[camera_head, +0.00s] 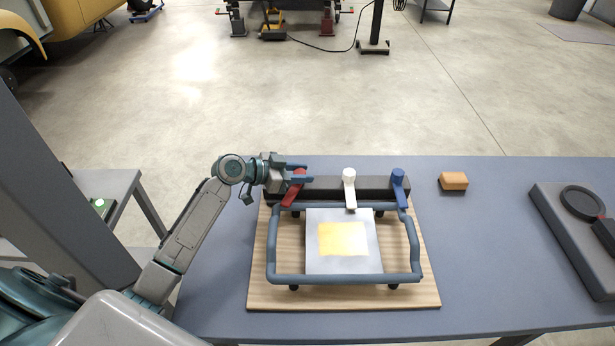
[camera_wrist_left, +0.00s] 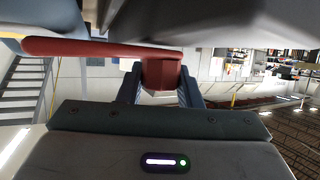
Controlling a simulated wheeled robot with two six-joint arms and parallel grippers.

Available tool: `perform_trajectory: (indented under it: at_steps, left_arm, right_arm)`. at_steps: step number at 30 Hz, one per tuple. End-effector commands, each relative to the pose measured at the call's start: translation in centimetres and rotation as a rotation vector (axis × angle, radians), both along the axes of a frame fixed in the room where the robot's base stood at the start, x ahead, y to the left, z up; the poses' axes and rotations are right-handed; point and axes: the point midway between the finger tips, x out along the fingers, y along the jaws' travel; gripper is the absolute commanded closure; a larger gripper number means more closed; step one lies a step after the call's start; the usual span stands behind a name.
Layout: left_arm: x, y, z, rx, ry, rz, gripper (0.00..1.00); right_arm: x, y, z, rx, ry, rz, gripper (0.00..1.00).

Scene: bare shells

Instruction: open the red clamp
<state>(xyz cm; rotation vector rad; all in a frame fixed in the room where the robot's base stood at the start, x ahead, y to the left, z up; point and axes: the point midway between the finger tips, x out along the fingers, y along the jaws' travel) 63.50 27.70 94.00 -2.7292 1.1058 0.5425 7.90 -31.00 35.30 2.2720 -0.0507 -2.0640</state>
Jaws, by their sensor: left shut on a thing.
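The red clamp (camera_head: 292,196) is at the left end of a dark bar (camera_head: 325,186); its lever slants down and left over a blue-grey tube frame. A white clamp (camera_head: 349,185) and a blue clamp (camera_head: 399,185) stand farther right on the same bar. My left gripper (camera_head: 300,173) reaches in from the left and is shut on the red clamp's knob. In the left wrist view the red knob (camera_wrist_left: 160,73) sits between the two fingers, with the lever (camera_wrist_left: 95,48) running left. My right gripper is not in view.
The tube frame (camera_head: 273,245) surrounds a grey plate (camera_head: 315,262) with a yellow square, on a wooden board (camera_head: 258,290). An orange block (camera_head: 453,181) and a dark grey case (camera_head: 565,235) lie right on the blue-grey table (camera_head: 480,270). The table between them is clear.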

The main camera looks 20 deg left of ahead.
Motion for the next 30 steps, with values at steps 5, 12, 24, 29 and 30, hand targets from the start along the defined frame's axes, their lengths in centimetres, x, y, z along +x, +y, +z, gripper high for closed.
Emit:
perform_trajectory:
  at_steps: [5,12,24,29,30]
  left_arm:
    - [0.0,0.0,0.0,0.001,0.001,0.000,1.00]
    - [0.0,0.0,0.0,0.001,0.002,0.000,0.46]
    - [0.0,0.1,2.7,0.002,-0.002,0.000,0.46]
    - [-2.1,-0.8,4.0,0.002,0.004,-0.001,0.46]
    - [-2.9,-1.1,4.1,0.001,0.005,-0.001,0.46]
  right_arm:
    - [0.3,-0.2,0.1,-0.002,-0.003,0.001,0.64]
    - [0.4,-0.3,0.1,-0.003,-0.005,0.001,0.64]
    - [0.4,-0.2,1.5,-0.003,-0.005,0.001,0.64]
    - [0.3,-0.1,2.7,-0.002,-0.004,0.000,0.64]
    - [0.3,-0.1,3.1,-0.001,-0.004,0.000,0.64]
